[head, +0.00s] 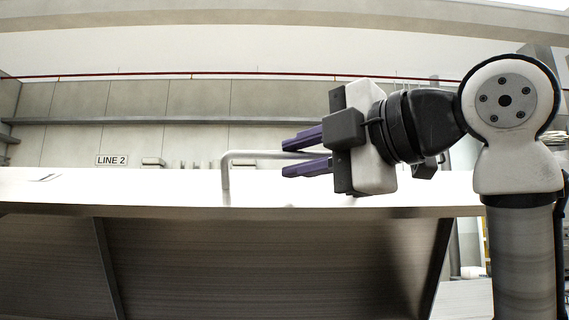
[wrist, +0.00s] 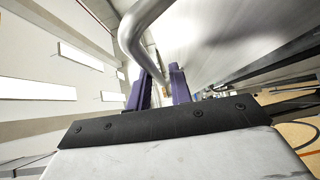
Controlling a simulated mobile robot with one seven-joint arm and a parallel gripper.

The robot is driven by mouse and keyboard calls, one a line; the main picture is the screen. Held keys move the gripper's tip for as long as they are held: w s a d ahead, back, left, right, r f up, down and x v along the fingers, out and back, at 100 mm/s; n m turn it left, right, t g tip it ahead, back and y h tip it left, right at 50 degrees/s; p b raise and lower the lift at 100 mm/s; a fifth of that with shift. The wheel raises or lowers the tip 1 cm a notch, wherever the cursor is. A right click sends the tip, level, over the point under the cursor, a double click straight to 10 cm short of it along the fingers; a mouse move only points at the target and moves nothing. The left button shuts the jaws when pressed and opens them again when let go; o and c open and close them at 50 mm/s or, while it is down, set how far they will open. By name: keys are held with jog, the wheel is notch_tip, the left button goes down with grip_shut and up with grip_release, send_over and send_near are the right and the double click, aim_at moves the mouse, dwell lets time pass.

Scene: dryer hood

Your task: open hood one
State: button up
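A wide metal hood (head: 120,195) spans the head view, with a bright upper face and a darker panelled face (head: 260,265) below its front edge. A grey bent-bar handle (head: 226,172) rises from the upper face. My gripper (head: 286,155) points left at the handle's right part, its purple fingers apart. In the head view the bar lies between the fingers' heights. In the wrist view the handle (wrist: 128,36) curves in front of the open fingers (wrist: 160,72), its far end near the gap. I cannot tell whether the fingers touch it; the bar's right end is hidden by my gripper.
A "LINE 2" sign (head: 111,160) shows behind the hood at the left. A grey rail (head: 100,121) and a thin red pipe (head: 130,75) run along the panelled back wall. The space left of the handle above the hood looks clear.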

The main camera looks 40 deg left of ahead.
jog(key=s+d+b, duration=0.1)
jog(key=d, duration=0.9)
jog(key=shift+s+d+r, duration=0.25)
jog(key=shift+r, duration=0.05)
jog(key=shift+d, duration=0.1)
